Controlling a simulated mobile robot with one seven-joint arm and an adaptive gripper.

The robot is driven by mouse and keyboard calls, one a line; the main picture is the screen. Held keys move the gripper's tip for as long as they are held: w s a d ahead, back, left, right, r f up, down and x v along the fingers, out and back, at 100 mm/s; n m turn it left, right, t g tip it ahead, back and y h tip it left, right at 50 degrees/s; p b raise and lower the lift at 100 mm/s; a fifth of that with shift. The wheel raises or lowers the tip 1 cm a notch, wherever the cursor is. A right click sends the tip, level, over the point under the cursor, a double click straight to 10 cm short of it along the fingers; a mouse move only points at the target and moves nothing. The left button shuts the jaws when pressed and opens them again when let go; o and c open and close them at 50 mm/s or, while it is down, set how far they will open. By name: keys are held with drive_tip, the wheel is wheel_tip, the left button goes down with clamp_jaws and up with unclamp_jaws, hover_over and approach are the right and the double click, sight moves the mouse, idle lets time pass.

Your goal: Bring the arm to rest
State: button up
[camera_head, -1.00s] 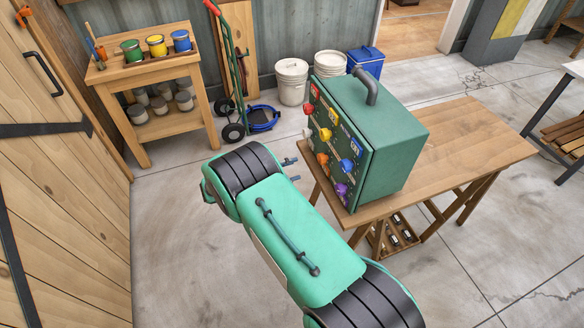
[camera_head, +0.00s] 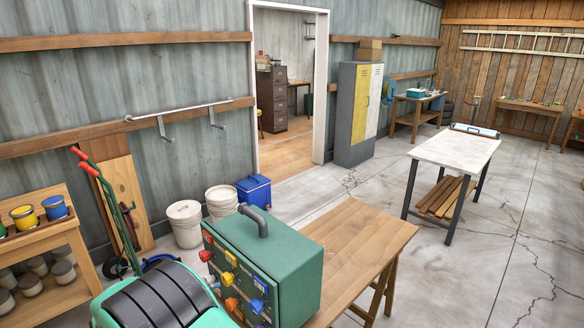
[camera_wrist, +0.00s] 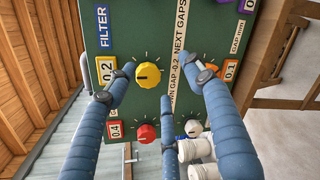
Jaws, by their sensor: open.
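My gripper (camera_wrist: 165,90) shows in the wrist view with its blue-grey fingers spread apart and nothing between them. It faces the front panel of a green box (camera_wrist: 128,33) with coloured knobs. A yellow knob (camera_wrist: 148,75) lies just left of the middle, and a red knob (camera_wrist: 146,133) is near the lower centre. In the head view the green box (camera_head: 300,262) stands on a wooden table. My arm is at the lower left beside it, and the fingers are hidden or out of frame there.
The wooden table (camera_head: 375,235) has bare top to the right of the box. White buckets (camera_head: 184,222), a blue cooler (camera_head: 254,190) and a hand truck (camera_head: 108,205) stand behind. A shelf with paint cans (camera_head: 30,240) is at left. Open floor lies at right.

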drive_tip(key=s+d+r+m+g+y+p, duration=0.1)
drive_tip(key=d+r+m+g+y, duration=0.15)
drive_tip(key=d+r, duration=0.75)
drive_tip(key=s+d+r+m+g+y+p, duration=0.1)
drive_tip(key=d+r+m+g+y, duration=0.15)
drive_tip(key=d+r, duration=0.7)
drive_tip(key=s+d+r+m+g+y, duration=0.15)
drive_tip(key=s+d+r+m, duration=0.5)
drive_tip(key=d, duration=0.65)
drive_tip(key=s+d+m+y+b, duration=0.1)
drive_tip(key=s+d, duration=0.3)
drive_tip(key=s, duration=0.4)
drive_tip(key=s+d+f+m+t+y+b, duration=0.1)
drive_tip(key=s+d+m+y, duration=0.1)
drive_tip(key=s+d, duration=0.3)
drive_tip(key=s+d+m+t+y+b, duration=0.1)
drive_tip(key=s+d, duration=0.4)
drive_tip(key=s, duration=0.6)
drive_tip(key=shift+d+f+m+y, duration=0.2)
drive_tip(key=shift+f+m+y, duration=0.2)
drive_tip(key=shift+m+y, duration=0.5)
drive_tip(key=shift+r, duration=0.1)
